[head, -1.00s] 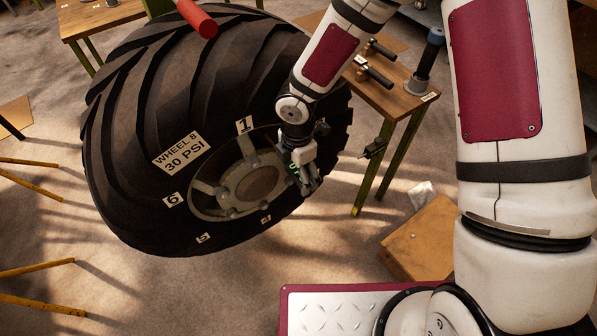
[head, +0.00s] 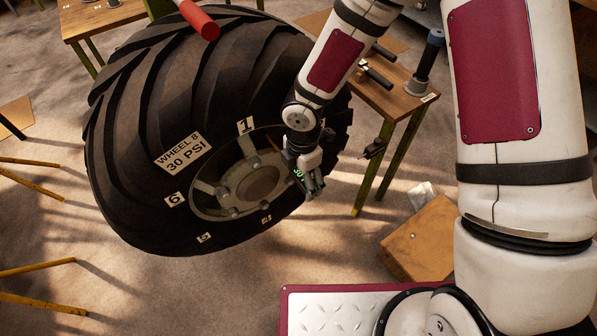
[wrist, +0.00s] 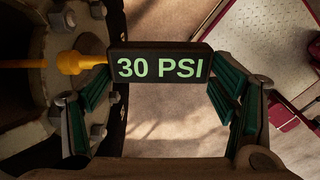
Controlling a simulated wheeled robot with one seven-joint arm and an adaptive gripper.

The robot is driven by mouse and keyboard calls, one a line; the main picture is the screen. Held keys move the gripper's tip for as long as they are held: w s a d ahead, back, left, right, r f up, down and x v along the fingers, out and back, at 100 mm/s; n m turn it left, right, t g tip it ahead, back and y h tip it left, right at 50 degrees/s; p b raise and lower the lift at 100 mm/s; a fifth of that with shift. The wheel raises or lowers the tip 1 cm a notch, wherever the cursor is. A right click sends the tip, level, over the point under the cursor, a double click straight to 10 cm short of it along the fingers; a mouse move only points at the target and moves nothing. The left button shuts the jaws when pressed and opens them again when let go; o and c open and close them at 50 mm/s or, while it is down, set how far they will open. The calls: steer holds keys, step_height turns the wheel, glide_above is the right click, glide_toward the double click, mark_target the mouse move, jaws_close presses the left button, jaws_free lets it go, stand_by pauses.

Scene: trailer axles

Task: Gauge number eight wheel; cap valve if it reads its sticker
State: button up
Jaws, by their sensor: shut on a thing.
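The wheel (head: 190,90) is a big black tyre, its sticker (head: 183,154) reading "WHEEL 8 30 PSI". Its hub (head: 250,185) has number tags around it; 1 and 6 are clear. My gripper (head: 312,187) is at the hub's right side, shut on the gauge (head: 298,174). In the wrist view the gauge display (wrist: 160,67) reads "30 PSI" between the green-padded fingers. A yellow-orange fitting (wrist: 80,62) runs from the gauge leftward towards the hub, in line with a thinner orange stem. I cannot tell whether they are joined. I see no valve cap.
A wooden table (head: 385,95) with black-handled tools (head: 376,73) and a grey-and-black tool (head: 428,60) stands behind my arm. A brown box (head: 420,240) lies on the floor at right. A red bar (head: 198,18) juts over the tyre. Yellow legs (head: 35,180) stand at left.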

steer(key=shift+s+d+p, duration=0.2)
steer(key=shift+s+d, duration=0.35)
steer(key=shift+s, duration=0.25)
steer(key=shift+s+d+p, duration=0.2)
steer(key=shift+s+d, duration=0.35)
steer(key=shift+s, duration=0.25)
steer(key=shift+w, duration=0.1)
steer(key=w+d+r+m, duration=0.5)
steer(key=d+m, duration=0.3)
steer(key=m, duration=0.4)
steer(key=w+d+r+m, duration=0.5)
steer(key=w+d+m, duration=0.3)
steer(key=m, duration=0.4)
steer(key=shift+d+r+m, duration=0.15)
steer(key=shift+r+m, duration=0.25)
